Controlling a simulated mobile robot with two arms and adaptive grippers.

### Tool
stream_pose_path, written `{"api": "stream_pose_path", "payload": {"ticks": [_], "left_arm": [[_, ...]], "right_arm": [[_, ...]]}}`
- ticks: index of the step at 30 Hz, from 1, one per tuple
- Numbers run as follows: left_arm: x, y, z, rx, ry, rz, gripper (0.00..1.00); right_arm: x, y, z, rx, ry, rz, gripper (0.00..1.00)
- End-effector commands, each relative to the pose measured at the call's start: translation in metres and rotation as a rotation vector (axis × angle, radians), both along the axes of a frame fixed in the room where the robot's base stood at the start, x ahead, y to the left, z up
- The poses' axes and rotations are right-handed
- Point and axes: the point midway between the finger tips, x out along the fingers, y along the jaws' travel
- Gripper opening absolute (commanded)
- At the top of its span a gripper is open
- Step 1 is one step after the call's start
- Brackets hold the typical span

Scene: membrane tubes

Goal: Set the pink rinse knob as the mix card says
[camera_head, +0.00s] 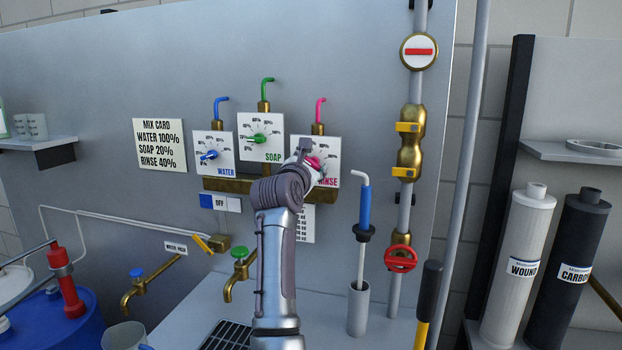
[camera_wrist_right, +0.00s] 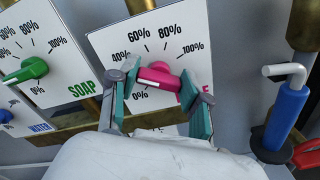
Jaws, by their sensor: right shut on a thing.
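The mix card (camera_head: 158,144) on the grey panel reads water 100%, soap 20%, rinse 40%. The pink rinse knob (camera_wrist_right: 158,76) sits on a white dial plate (camera_head: 329,150) marked in percent, right of the soap dial. My right gripper (camera_wrist_right: 160,84) has its fingers on both sides of the knob and is shut on it. The knob's raised bar lies roughly crosswise, its pale-edged end to the left. The left finger covers part of the scale, so I cannot read the exact setting. In the head view my right wrist and gripper (camera_head: 304,165) partly hide the knob. My left gripper is not in view.
The green soap knob (camera_head: 257,139) and blue water knob (camera_head: 209,155) are on dials to the left. A brass pipe with yellow handles (camera_head: 407,127) and a blue-handled wand (camera_head: 364,207) stand close on the right. Brass taps (camera_head: 240,262) are below left.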

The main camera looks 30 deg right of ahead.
Motion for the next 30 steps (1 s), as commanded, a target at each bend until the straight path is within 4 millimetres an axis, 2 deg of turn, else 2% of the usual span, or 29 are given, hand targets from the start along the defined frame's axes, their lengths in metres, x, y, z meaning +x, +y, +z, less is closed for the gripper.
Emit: {"api": "stream_pose_path", "payload": {"ticks": [1, 7, 23, 24, 28, 30], "left_arm": [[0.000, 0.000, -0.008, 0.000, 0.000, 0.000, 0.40], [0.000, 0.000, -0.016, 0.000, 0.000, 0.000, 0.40], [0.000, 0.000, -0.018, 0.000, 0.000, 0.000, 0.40], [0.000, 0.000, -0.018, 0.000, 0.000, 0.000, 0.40], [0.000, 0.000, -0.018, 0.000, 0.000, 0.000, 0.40], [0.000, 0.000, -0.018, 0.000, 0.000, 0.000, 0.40]], "right_arm": [[0.000, 0.001, -0.004, 0.018, -0.019, 0.001, 0.13], [0.000, 0.000, -0.002, 0.062, -0.069, 0.000, 0.13], [0.000, 0.000, 0.000, 0.080, -0.090, 0.000, 0.13], [0.000, 0.000, 0.000, 0.080, -0.090, 0.000, 0.49], [0.000, 0.000, 0.000, 0.079, -0.090, 0.000, 0.71], [0.000, 0.000, 0.000, 0.079, -0.090, 0.000, 0.73]]}}
